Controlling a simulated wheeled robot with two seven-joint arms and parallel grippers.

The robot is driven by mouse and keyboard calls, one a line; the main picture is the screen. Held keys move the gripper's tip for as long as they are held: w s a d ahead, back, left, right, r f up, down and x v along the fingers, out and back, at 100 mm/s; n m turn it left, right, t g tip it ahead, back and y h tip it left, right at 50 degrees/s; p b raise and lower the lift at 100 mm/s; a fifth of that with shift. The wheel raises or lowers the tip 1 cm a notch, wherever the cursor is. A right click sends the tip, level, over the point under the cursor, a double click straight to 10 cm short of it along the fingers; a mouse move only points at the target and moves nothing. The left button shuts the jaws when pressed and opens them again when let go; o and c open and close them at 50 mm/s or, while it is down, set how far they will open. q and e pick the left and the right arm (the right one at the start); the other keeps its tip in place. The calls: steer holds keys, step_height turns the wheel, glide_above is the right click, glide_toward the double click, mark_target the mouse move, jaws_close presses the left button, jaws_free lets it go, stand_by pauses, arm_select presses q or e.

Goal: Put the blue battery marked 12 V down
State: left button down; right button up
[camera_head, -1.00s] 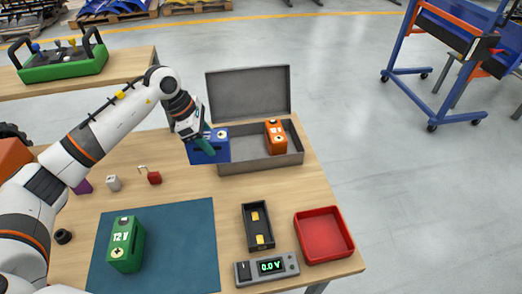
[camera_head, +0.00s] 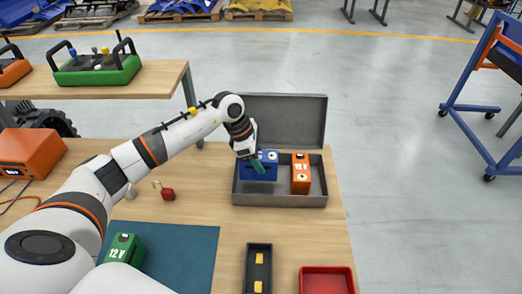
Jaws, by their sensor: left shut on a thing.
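My left gripper (camera_head: 252,158) is shut on a blue battery (camera_head: 262,173). The blue battery is at the left part of an open grey metal case (camera_head: 280,201), and its lower part is within the walls. I cannot tell whether it touches the case floor. An orange battery (camera_head: 300,175) marked 12 V stands upright in the same case, to the right of the blue one. The case lid (camera_head: 305,118) stands open at the back. A marking on the blue battery is not readable. My right gripper is not in view.
A green 12 V battery (camera_head: 125,250) stands on a teal mat (camera_head: 195,252). A black holder (camera_head: 258,275) and a red tray (camera_head: 327,282) are at the front. A small red padlock-like thing (camera_head: 167,194) lies left of the case. An orange device (camera_head: 28,154) sits far left.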

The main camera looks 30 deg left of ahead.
arm_select(q)
steer(key=shift+w+d+f, duration=0.1)
steer(key=shift+w+f, duration=0.05)
steer(key=shift+f, duration=0.2)
step_height(320, 180, down, 2)
steer(key=shift+f+p, duration=0.1)
steer(key=shift+p, duration=0.2)
steer(key=shift+f, duration=0.4)
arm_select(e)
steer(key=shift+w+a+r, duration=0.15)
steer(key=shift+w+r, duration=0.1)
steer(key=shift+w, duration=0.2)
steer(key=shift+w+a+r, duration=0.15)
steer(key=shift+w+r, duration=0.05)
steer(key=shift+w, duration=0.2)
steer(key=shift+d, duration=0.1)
arm_select(q)
steer(key=shift+f, duration=0.1)
steer(key=c, duration=0.7)
jaws_free()
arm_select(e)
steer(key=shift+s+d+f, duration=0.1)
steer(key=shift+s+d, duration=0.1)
